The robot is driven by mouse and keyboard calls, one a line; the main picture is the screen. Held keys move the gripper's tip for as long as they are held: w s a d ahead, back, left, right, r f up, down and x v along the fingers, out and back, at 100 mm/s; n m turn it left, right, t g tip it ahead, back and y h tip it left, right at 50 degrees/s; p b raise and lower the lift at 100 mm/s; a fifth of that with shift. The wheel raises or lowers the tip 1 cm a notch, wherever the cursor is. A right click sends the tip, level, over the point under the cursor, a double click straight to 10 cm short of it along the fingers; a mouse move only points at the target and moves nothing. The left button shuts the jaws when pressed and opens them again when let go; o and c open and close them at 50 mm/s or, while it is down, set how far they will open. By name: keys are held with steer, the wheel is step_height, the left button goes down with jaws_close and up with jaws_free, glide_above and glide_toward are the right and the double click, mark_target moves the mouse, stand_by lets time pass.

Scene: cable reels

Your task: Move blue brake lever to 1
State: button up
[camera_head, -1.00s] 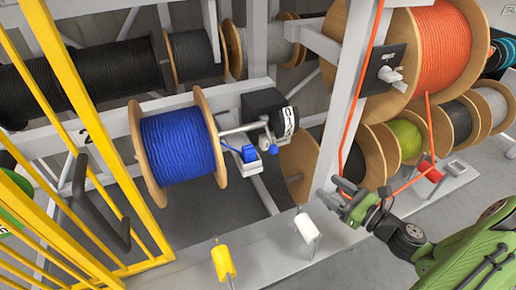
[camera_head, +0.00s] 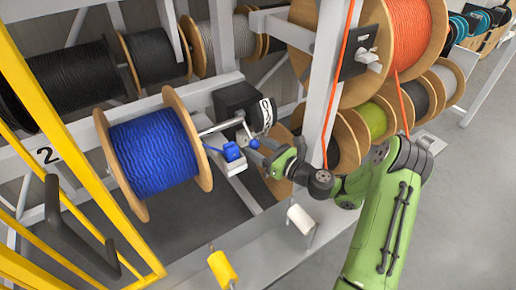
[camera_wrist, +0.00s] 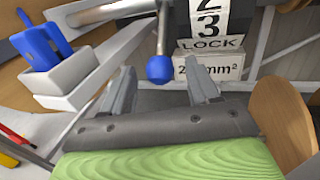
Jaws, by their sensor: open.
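The blue brake lever has a round blue knob (camera_head: 254,143) on a thin metal rod, just right of the blue cable reel (camera_head: 152,150). In the wrist view the knob (camera_wrist: 160,69) hangs at the end of its rod, left of a white label (camera_wrist: 208,25) reading "2", "3" and "LOCK". No "1" shows there, and I cannot tell which mark the lever points to. My gripper (camera_head: 262,157) is right beside the knob in the head view. In the wrist view my gripper (camera_wrist: 160,88) is open, with the knob between and slightly beyond the fingertips, apparently not touching either.
A small grey tray (camera_wrist: 75,75) holding a blue clip (camera_wrist: 43,45) is close on the left of my fingers. A black box (camera_head: 238,100) sits behind the lever. A wooden reel flange (camera_wrist: 283,120) is close on the right.

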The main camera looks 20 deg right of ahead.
steer(key=shift+w+a, duration=0.25)
steer(key=shift+w, duration=0.1)
steer(key=shift+r, duration=0.1)
jaws_close()
steer(key=shift+r+p, duration=0.1)
steer(key=shift+p, duration=0.25)
